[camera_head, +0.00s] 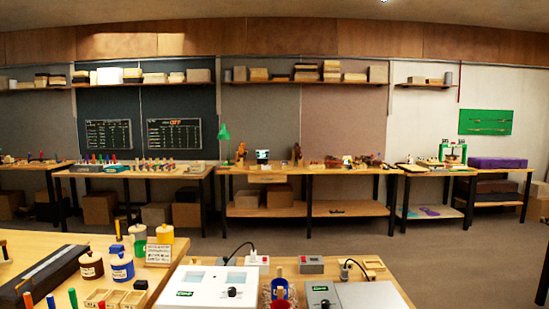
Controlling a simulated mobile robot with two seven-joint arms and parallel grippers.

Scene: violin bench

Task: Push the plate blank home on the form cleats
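I cannot make out the plate blank or the form cleats for certain in the head view. Small brown and reddish pieces (340,163) lie on the long middle bench (310,171) across the room, too small to tell apart. A green-framed device (452,152) stands on the bench to the right of it. Neither of my grippers shows, so I cannot see whether they hold anything.
A purple block (499,163) sits far right.

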